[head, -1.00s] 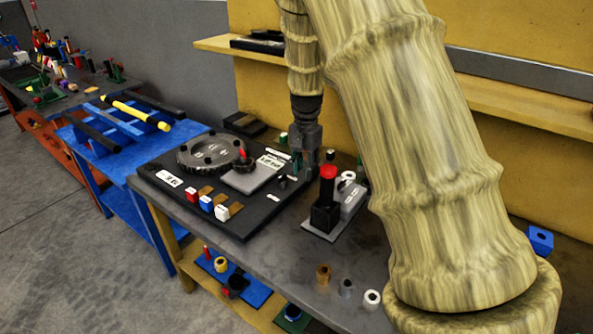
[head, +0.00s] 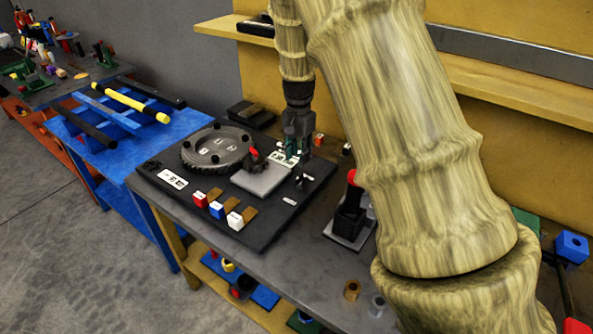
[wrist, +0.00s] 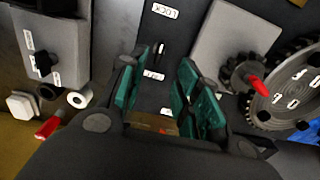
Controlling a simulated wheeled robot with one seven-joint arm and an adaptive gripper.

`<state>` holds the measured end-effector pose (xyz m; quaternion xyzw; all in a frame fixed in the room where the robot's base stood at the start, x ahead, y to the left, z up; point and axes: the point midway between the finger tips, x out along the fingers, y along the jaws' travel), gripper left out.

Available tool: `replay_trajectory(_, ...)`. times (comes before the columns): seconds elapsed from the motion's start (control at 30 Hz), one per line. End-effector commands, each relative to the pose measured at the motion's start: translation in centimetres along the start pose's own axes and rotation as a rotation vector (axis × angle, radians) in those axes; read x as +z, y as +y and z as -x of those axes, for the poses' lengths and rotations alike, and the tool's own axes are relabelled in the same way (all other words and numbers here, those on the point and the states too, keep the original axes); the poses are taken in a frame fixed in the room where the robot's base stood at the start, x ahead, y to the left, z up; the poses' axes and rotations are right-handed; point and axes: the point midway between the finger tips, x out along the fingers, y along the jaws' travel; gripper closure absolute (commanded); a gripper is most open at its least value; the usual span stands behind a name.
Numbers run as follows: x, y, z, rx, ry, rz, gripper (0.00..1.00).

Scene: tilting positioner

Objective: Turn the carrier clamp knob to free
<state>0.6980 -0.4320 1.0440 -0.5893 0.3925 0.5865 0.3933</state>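The black clamp knob (wrist: 160,50) stands on the dark panel (wrist: 135,20) between two white labels. The knob's bar lies roughly along the line between the labels. In the head view the knob (head: 301,181) shows small near the panel's right edge. My gripper (head: 296,152) is over the back right of the panel, pointing down. In the wrist view my gripper (wrist: 165,92) has its green-padded fingers apart, with nothing between them. The knob is beyond the fingertips, apart from them.
A toothed wheel (head: 214,148) and a grey plate (head: 262,178) with a red-handled knob (head: 252,155) sit left of my gripper. Red, blue and white blocks (head: 216,209) line the panel front.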

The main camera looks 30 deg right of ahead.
Motion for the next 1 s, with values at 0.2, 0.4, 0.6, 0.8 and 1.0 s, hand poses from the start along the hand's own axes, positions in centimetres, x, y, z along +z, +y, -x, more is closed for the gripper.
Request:
replay_trajectory(0.2, -0.2, 0.0, -3.4, 0.004, -0.003, -0.004, 0.67)
replay_trajectory(0.4, -0.2, 0.0, -6.0, 0.003, -0.002, -0.004, 0.67)
replay_trajectory(0.6, -0.1, -0.1, -7.8, 0.002, -0.002, -0.002, 0.67)
replay_trajectory(0.8, -0.1, -0.2, -8.5, 0.001, -0.002, 0.0, 0.67)
replay_trajectory(1.0, -0.1, -0.2, -8.5, 0.001, -0.001, 0.0, 0.67)
